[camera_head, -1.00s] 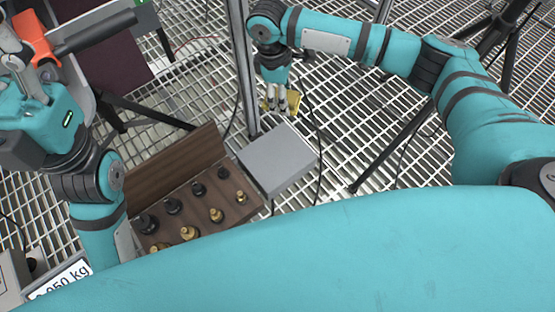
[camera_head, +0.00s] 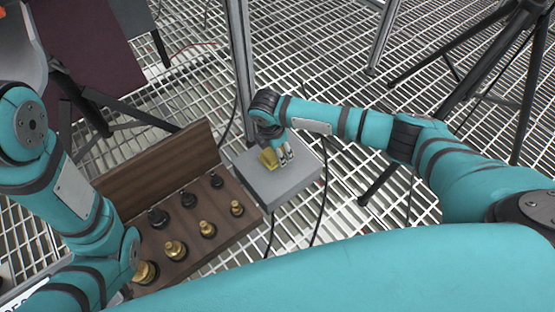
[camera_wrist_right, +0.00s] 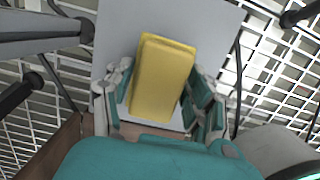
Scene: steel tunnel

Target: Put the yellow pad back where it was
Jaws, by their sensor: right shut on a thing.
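The yellow pad (camera_head: 267,157) is in my right gripper (camera_head: 283,158), over the grey flat-topped block (camera_head: 295,185). In the right wrist view the pad (camera_wrist_right: 161,75) lies lengthwise between the two fingers of the right gripper (camera_wrist_right: 160,98), which are shut on it. The block's pale top (camera_wrist_right: 215,35) shows behind the pad. I cannot tell whether the pad touches the block. My left arm comes in at the left of the head view, but its gripper is not in view.
A wooden tray (camera_head: 205,248) with several black and brass knobbed pieces stands left of the block, with a raised wooden board behind it. A metal post (camera_head: 241,70) rises behind the block. Black tripod legs (camera_head: 440,65) stand at the right. Dark cables cross the grating floor.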

